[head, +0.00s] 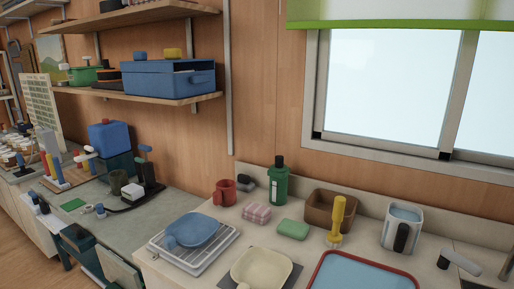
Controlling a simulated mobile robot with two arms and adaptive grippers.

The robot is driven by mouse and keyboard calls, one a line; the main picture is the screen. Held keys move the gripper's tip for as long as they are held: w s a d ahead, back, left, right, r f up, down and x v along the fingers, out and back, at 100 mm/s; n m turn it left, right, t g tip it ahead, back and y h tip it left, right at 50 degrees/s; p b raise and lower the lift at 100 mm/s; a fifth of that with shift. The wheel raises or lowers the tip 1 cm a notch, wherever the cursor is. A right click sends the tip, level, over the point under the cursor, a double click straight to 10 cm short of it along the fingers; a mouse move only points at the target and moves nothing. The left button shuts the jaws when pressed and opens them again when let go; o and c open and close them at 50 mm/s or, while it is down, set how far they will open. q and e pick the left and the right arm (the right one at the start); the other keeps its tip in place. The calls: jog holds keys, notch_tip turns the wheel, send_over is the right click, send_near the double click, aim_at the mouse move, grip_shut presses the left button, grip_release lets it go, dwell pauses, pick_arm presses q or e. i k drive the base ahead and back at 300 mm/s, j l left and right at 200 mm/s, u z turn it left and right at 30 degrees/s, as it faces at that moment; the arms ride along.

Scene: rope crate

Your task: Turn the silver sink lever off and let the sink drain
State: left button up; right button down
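A short silver-grey bar (461,262) with a dark knob at its left end lies or is mounted on the counter at the lower right. It may be the sink lever, but I cannot tell for sure. A red-rimmed basin or tray (318,266) with a flat light-blue inside is at the bottom edge, partly cut off. I cannot tell whether it is the sink or whether the blue is water. No tap spout is clearly seen. Neither of my grippers is in view.
On the counter are a blue pan (193,230) on a white rack, a cream dish (262,268), a green bottle (278,184), a green sponge (293,229), a yellow-handled brush (338,216), a brown box (318,208) and a grey-white jug (390,229). A window is behind.

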aim_at(448, 255)
jog(key=z, duration=1.4)
